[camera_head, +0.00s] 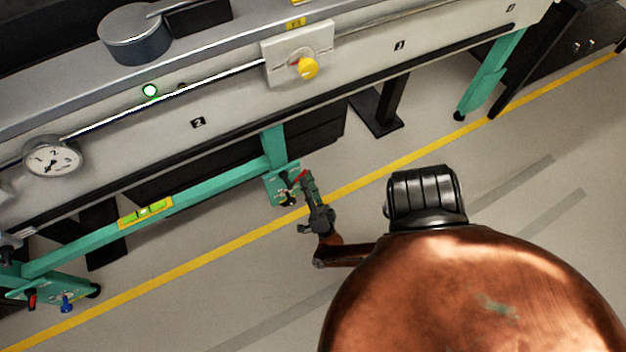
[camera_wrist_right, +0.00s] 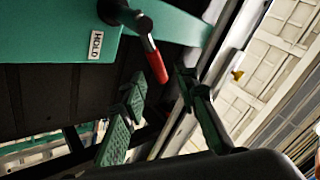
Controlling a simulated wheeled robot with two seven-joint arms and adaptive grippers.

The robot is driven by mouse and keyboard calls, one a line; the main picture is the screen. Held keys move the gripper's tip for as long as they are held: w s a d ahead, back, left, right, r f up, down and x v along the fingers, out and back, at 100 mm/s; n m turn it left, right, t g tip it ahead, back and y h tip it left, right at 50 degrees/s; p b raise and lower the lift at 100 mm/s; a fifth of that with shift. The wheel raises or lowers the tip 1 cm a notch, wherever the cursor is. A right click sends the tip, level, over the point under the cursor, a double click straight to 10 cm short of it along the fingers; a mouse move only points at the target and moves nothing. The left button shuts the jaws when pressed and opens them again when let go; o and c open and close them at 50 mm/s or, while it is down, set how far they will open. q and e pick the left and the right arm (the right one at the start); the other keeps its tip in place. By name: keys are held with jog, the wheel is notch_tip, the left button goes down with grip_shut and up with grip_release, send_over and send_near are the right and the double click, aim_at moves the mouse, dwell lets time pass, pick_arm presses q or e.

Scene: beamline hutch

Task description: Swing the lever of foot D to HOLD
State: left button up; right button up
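A green foot (camera_head: 281,187) carries a red-handled lever (camera_head: 299,176) at its outer side; no letter D is readable. In the right wrist view, the lever's red handle (camera_wrist_right: 157,67) hangs from a metal arm, tilted down to the right. A white HOLD label (camera_wrist_right: 96,45) is on the green plate, left of the lever. My right gripper (camera_head: 305,177) is at the foot, beside the lever. In the wrist view its two fingers (camera_wrist_right: 163,86) stand apart, with the red handle's end between or just beyond them; contact cannot be told. My left gripper is not in view.
A grey bench rail (camera_head: 220,118) with a dial (camera_head: 52,157) and a yellow knob (camera_head: 308,68) runs above the foot. A green beam with a level (camera_head: 145,212) extends left to another foot (camera_head: 52,290).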

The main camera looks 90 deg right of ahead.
jog(key=v, duration=0.9)
jog(key=shift+w, duration=0.1)
